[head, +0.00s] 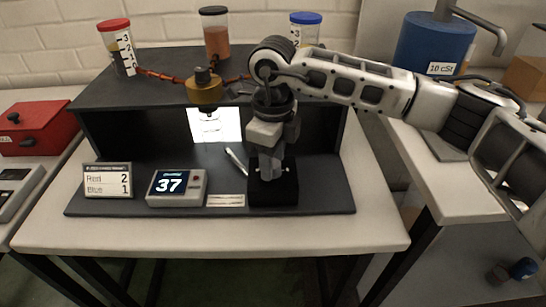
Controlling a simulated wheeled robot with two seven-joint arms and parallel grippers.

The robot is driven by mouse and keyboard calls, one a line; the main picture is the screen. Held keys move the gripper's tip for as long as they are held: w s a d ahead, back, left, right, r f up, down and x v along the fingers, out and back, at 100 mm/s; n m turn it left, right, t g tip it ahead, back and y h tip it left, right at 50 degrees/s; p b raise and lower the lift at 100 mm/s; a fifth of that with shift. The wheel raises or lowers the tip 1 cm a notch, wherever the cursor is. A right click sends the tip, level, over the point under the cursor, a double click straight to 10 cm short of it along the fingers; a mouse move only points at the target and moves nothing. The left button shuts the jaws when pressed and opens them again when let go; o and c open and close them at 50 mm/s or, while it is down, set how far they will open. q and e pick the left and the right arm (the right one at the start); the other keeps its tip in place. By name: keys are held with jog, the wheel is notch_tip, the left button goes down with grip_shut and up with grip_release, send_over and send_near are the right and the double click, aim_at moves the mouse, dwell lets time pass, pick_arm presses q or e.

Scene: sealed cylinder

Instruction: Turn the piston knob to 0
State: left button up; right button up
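My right gripper (268,172) points down at a black block (286,197) on the right of the dark stand. Its fingertips are at the top of the block, and whether they are open or shut does not show clearly. No piston knob can be made out with certainty; anything under the fingers is hidden. A small grey display box (177,188) left of the block reads 37. A brass-coloured cylinder (205,92) with a dark cap hangs at the front of the stand's upper shelf, left of my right wrist. My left gripper is out of view.
A card (108,180) reads Red 2, Blue 1. Red-lidded (118,48), dark-lidded (216,35) and blue-lidded (305,28) tubes stand at the back, with reddish tubing to the brass cylinder. A pen (236,161) lies beside the block. A blue container (434,45) stands right.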

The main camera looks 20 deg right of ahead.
jog(key=shift+o, duration=0.2)
notch_tip(320, 180, up, 16)
dwell(0.5)
dwell(0.4)
